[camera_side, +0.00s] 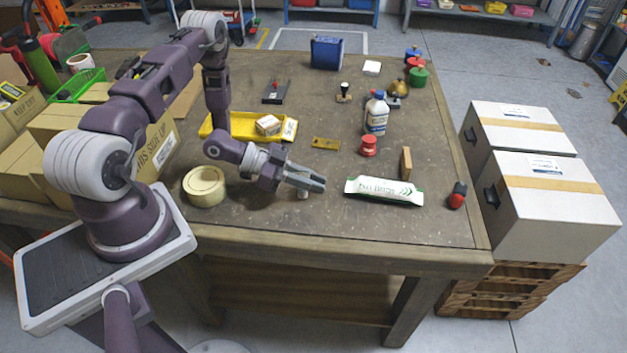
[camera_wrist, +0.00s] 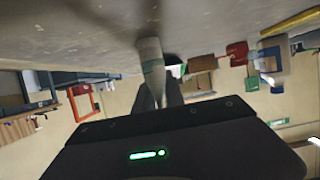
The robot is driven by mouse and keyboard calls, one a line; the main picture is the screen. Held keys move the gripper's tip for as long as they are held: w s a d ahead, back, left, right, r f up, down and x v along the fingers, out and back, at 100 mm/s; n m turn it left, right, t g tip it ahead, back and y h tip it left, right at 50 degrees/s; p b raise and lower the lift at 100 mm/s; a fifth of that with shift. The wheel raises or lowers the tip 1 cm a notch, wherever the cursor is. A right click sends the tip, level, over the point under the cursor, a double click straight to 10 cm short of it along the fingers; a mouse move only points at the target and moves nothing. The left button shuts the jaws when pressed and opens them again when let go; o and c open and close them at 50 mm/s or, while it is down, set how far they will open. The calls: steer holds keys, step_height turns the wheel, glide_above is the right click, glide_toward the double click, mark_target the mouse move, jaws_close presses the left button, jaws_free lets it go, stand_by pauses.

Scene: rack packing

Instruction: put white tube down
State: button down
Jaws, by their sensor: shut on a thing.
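A small white tube (camera_side: 303,195) shows just below the fingers of my gripper (camera_side: 316,183) in the side view, most of it hidden. In the wrist view the white tube (camera_wrist: 151,55) is pale, with a green band, and runs from between my fingers toward the table surface (camera_wrist: 90,32). My gripper is shut on it, low over the front middle of the table. The tube's far end is at or very close to the tabletop; I cannot tell whether it touches.
A white and green packet (camera_side: 383,191) lies close to the right of my fingers. A tape roll (camera_side: 205,186) lies to the left. A yellow tray (camera_side: 220,124) with small boxes, a white bottle (camera_side: 376,113) and a red spool (camera_side: 368,146) stand behind. Bare tabletop lies in front.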

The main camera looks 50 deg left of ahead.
steer(key=c, duration=1.4)
jaws_free()
